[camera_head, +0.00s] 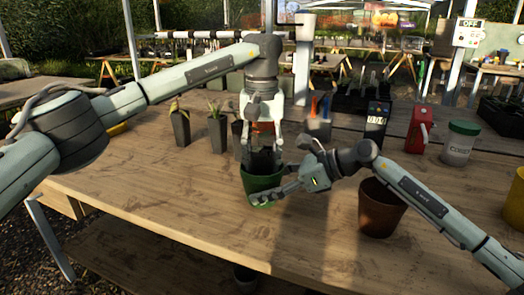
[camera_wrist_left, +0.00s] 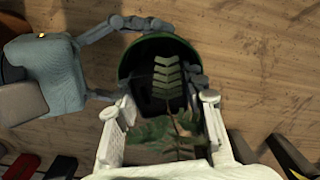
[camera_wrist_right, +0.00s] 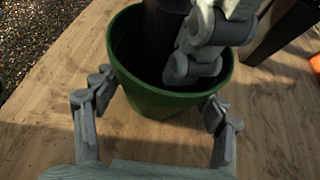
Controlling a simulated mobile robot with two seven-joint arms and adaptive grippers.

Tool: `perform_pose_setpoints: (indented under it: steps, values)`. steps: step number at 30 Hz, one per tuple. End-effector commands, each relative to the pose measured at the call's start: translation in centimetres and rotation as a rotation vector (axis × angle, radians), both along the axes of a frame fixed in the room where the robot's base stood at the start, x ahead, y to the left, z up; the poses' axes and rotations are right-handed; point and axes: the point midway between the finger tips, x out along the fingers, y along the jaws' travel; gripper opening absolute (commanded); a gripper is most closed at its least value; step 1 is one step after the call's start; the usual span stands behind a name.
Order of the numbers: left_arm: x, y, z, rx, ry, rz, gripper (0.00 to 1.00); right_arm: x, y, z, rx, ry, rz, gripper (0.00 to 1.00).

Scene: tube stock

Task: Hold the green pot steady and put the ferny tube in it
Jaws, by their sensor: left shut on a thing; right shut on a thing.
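The green pot (camera_head: 262,183) stands upright on the wooden table, and it also shows in the right wrist view (camera_wrist_right: 150,98). My right gripper (camera_head: 276,192) is shut on the pot's wall, with a finger on each side in the right wrist view (camera_wrist_right: 160,100). My left gripper (camera_head: 262,150) points down over the pot and is shut on the ferny tube. The tube's dark body (camera_wrist_right: 165,25) is inside the pot's mouth. Its fern leaves (camera_wrist_left: 168,82) show between my left fingers. The tube's lower end is hidden, so I cannot tell whether it touches the bottom.
A brown pot (camera_head: 380,208) stands right of the green pot, close to my right arm. Dark tubes with plants (camera_head: 180,127) stand at the back left. A display box (camera_head: 376,118), a red object (camera_head: 420,130) and a white jar (camera_head: 460,145) stand behind. The front left table is clear.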

Motion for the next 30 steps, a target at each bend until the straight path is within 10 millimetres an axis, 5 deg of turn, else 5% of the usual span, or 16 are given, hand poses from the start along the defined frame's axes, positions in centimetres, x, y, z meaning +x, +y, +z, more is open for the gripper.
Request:
perform_pose_setpoints:
  steps: [2,3,8,22,30]
  values:
    - [0.0,0.0,-0.6,0.0,0.0,0.0,0.06,0.0,0.0,0.0,0.0,0.0,0.0,0.55]
    - [0.0,0.0,-0.5,0.0,-0.001,0.0,0.44,0.0,0.0,0.0,0.0,0.0,0.0,0.55]
    - [0.0,0.0,-0.5,0.0,-0.001,0.0,0.64,0.0,0.0,0.0,0.0,0.0,0.0,0.55]
    - [0.0,0.0,0.1,0.0,-0.001,0.0,0.65,0.0,0.0,0.0,0.0,0.0,0.0,0.55]
    - [0.1,0.0,5.2,0.0,-0.003,0.0,0.65,0.0,0.0,0.0,0.0,0.0,0.0,0.55]
